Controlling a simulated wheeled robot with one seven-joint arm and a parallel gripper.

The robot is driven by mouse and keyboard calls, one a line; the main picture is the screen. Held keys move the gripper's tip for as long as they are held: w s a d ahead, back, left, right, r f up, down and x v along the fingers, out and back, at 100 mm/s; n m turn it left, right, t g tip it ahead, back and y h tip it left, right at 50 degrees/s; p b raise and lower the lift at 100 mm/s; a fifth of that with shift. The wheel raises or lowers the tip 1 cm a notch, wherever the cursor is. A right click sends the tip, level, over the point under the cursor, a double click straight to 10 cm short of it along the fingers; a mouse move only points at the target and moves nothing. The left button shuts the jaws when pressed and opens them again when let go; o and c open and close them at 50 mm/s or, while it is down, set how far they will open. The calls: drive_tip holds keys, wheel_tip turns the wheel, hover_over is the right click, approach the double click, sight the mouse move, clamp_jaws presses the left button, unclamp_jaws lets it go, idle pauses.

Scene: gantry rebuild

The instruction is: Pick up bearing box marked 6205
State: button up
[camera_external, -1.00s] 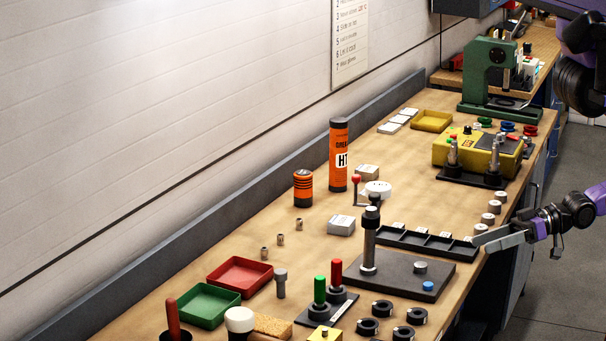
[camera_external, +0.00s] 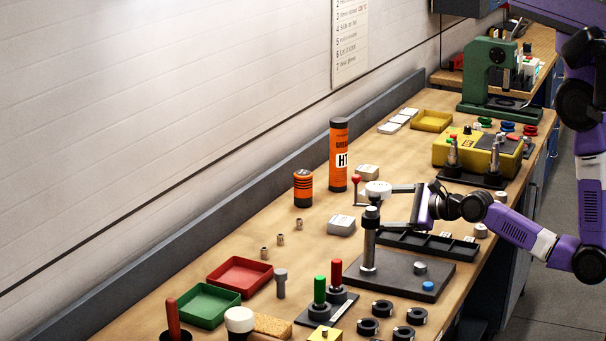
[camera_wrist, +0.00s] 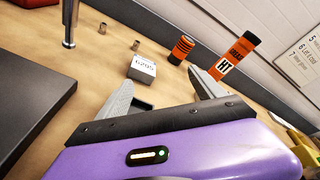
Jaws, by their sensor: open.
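The bearing box marked 6205 (camera_wrist: 143,68) is a small white carton on the wooden bench, its number facing the wrist camera. In the external view it appears as the white box (camera_external: 341,225) behind and left of the post stand. My gripper (camera_external: 388,207) is over the bench, right of the box and apart from it, fingers pointing left. In the wrist view my gripper (camera_wrist: 158,92) has its fingers wide apart with nothing between them. The box lies beyond the fingertips, between their directions. The fingers' exact height above the bench is hard to tell.
The post stand (camera_external: 410,270) rises near my gripper. A black compartment tray (camera_external: 425,245) lies under it. An orange grease tube (camera_external: 338,155), an orange can (camera_external: 303,188) and another white box (camera_external: 367,172) stand behind. Small bushings (camera_external: 280,239) sit left of the 6205 box.

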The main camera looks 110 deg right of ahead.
sight(347, 221)
drive_tip(key=d+m, duration=0.3)
drive_tip(key=m, duration=0.1)
drive_tip(key=shift+d+r, duration=0.1)
drive_tip(key=shift+d, duration=0.2)
drive_tip(key=w+a+f+m+y, duration=0.1)
drive_tip(key=w+a+f+m+y+p, duration=0.1)
drive_tip(key=w+a+m, duration=0.1)
drive_tip(key=shift+a+f+y, duration=0.1)
drive_tip(key=shift+y, duration=0.2)
drive_tip(key=shift+w+f, duration=0.15)
drive_tip(key=shift+w, duration=0.05)
drive_tip(key=x, duration=0.3)
drive_tip(key=p+x, duration=0.1)
drive_tip(key=x, duration=0.2)
drive_tip(key=shift+s+d, duration=0.25)
drive_tip(key=shift+d, duration=0.1)
drive_tip(key=shift+w+d+f, duration=0.15)
drive_tip(key=shift+w+d, duration=0.2)
drive_tip(key=shift+w, duration=0.1)
drive_tip(key=shift+c, duration=0.2)
drive_tip(key=c, duration=1.5)
